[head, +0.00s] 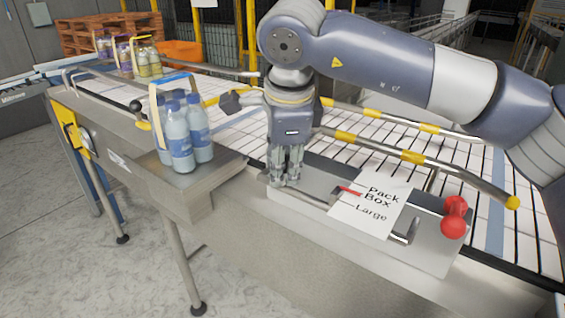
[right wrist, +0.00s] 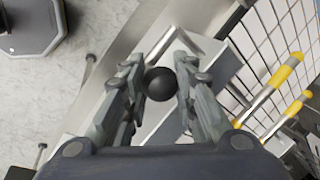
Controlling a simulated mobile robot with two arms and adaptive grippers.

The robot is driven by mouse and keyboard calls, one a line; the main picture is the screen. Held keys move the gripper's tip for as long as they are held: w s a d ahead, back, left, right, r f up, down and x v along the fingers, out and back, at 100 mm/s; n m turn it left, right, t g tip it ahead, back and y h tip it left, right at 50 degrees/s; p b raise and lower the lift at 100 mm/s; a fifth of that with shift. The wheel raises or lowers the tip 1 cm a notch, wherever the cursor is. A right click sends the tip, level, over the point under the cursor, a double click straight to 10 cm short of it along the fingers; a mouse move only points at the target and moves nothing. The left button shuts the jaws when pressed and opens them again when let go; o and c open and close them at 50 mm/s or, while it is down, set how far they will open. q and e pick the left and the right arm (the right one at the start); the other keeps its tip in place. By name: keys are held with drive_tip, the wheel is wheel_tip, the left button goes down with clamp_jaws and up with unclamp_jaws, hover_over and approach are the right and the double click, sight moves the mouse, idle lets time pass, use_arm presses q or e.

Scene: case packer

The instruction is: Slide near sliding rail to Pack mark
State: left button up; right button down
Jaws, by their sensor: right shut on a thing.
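My right gripper (head: 284,182) points down at the near edge of the conveyor and is shut on a black ball knob (right wrist: 160,84), which shows between its fingers in the right wrist view. In the head view the fingers hide the knob. The near sliding rail (head: 455,174), metal with yellow bands, runs over the belt behind the gripper. A white sign (head: 371,207) reading "Pack Box Large" lies on the metal plate to the right of the gripper. A red pointer (head: 350,191) touches or nearly touches the sign's left edge. My left gripper is not seen.
A far yellow-banded rail (head: 395,125) runs behind the near one. A red knob (head: 455,216) stands at the plate's right end. More packs (head: 147,62) stand farther back.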

drive_tip(key=w+d, duration=0.2)
drive_tip(key=shift+w, duration=0.35)
drive_tip(key=c, duration=1.2)
unclamp_jaws()
drive_tip(key=shift+s+a, duration=0.15)
drive_tip(key=shift+c, duration=0.2)
drive_tip(key=v, duration=1.2)
